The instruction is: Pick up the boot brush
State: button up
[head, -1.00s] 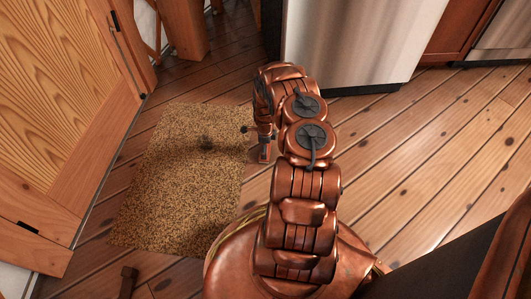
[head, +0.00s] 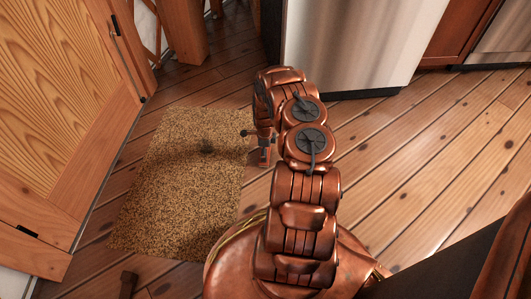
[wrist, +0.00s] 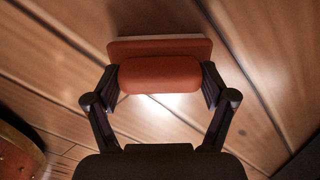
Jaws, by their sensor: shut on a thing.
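The boot brush (wrist: 160,75) shows in the wrist view as a rounded red-brown block above a wider, flat red-brown part with a pale edge. My gripper (wrist: 160,84) is shut on the rounded block, with one dark finger at each side. In the head view my gripper (head: 264,146) points down beside the right edge of the doormat, and a small red-brown bit of the brush (head: 265,157) shows at its tip. My arm hides most of the brush there. I cannot tell how far it is from the floor.
A speckled tan doormat (head: 180,195) lies left of my gripper, before a wooden door (head: 60,100). A steel appliance (head: 360,45) stands beyond my arm. A dark brown thing (head: 128,283) shows at the lower left. The plank floor (head: 420,170) at right is clear.

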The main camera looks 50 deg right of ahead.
notch_tip(320, 180, up, 4)
jog(key=shift+s+a+r+p, duration=0.1)
jog(key=shift+a+p, duration=0.05)
jog(key=shift+p, duration=0.95)
jog(key=s+a+p, duration=0.4)
jog(key=s+a, duration=0.6)
jog(key=a, duration=0.1)
jog(key=shift+s+a+r+p, duration=0.15)
jog(key=shift+s+r+p, duration=0.15)
jog(key=shift+r+p, duration=0.1)
